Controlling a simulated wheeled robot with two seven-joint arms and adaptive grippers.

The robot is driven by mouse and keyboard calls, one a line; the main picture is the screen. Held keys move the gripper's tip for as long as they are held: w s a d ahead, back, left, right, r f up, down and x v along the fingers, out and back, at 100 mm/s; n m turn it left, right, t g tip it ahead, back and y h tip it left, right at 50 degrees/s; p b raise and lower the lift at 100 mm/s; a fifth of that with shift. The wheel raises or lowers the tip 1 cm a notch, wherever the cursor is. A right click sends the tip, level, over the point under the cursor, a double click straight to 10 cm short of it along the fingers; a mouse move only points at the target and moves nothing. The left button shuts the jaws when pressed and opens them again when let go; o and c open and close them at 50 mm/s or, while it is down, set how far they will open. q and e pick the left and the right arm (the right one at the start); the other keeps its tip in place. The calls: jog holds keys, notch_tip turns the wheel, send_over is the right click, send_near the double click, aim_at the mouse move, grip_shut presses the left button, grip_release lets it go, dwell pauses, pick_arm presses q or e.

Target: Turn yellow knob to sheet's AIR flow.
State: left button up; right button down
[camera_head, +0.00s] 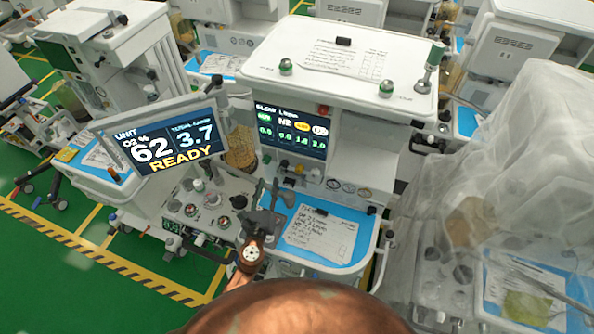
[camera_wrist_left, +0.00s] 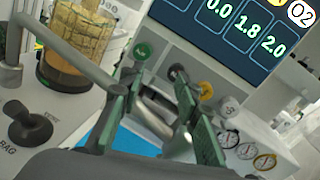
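The yellow knob (camera_wrist_left: 205,90) sits under the flow display, between a black knob (camera_wrist_left: 177,72) and a white knob (camera_wrist_left: 228,105); it is small in the head view (camera_head: 299,168). The flow display (camera_head: 292,128) shows a yellow column; the wrist view reads 0.0, 1.8 and 2.0 from left to right. The handwritten sheet (camera_head: 320,236) lies on the blue mat of the cart's shelf; its flow figures are too small to read surely. My left gripper (camera_wrist_left: 155,95) is open, its fingers apart, short of the knob row and touching no knob. My right gripper is not in view.
A green knob (camera_wrist_left: 142,50) ends the row on the left. Gauges (camera_wrist_left: 245,150) sit to its right. A yellow canister (camera_wrist_left: 75,50) and a black lever (camera_wrist_left: 30,128) stand at left. A monitor (camera_head: 165,145) reads READY. A covered cart (camera_head: 490,180) stands at right.

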aim_at(298, 172)
pick_arm(q)
jog(key=d+m+h, duration=0.1)
jog(key=d+m, duration=0.1)
jog(key=d+m+h, duration=0.1)
jog(key=d+m, duration=0.1)
jog(key=d, duration=0.1)
jog(key=d+f+m+h, duration=0.1)
jog(key=d+m, duration=0.2)
jog(key=shift+w+g+h, duration=0.15)
jog(key=shift+g+h, duration=0.25)
jog(key=shift+w+d+m, duration=0.25)
jog(key=shift+m, duration=0.05)
jog(key=x, duration=0.7)
jog(key=shift+a, duration=0.1)
grip_shut()
